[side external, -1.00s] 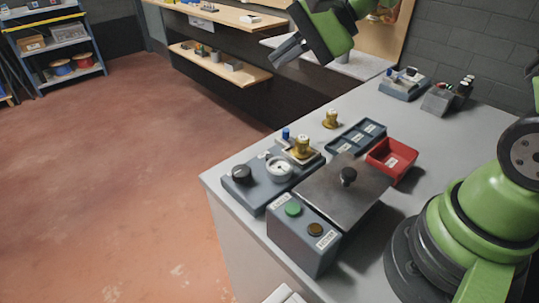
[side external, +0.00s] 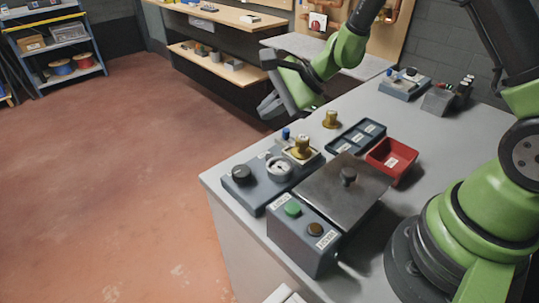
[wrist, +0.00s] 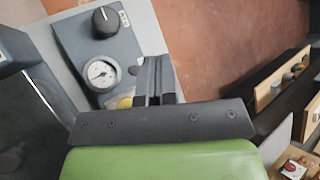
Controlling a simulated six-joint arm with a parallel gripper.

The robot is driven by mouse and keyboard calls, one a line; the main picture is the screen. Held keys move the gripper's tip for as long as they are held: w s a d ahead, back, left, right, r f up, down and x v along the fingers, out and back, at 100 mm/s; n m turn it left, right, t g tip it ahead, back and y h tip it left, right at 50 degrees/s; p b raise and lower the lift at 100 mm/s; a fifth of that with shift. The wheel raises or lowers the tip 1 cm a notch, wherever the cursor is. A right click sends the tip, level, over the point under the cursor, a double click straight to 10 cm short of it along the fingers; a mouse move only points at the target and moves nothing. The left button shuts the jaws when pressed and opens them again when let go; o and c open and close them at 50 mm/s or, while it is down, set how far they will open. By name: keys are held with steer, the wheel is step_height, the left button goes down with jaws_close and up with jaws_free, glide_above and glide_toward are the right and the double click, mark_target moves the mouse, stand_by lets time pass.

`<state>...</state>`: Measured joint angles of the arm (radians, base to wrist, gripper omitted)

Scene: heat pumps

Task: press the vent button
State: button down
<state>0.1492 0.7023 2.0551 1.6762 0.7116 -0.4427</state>
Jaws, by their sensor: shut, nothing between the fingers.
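A grey button box (side external: 290,242) stands at the front corner of the bench. It has a green button (side external: 293,208) and a dark amber button (side external: 315,229), each beside a white label too small to read surely, so I cannot tell which is the vent button. My gripper (side external: 268,107) is shut and empty, in the air beyond the bench's far edge, well apart from the box. In the wrist view its fingers (wrist: 155,80) are together, in front of the gauge unit; neither button is clearly seen there.
Beside the box are a dial gauge (side external: 279,169), a black knob (side external: 241,174), brass fittings, a metal lid with a black knob (side external: 348,176), a red tray (side external: 391,161) and a blue divided tray (side external: 357,138). The knob (wrist: 105,21) and gauge (wrist: 101,73) show in the wrist view.

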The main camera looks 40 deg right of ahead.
mark_target(270, 157)
steer(key=shift+f, duration=4.1)
steer(key=shift+f, duration=0.1)
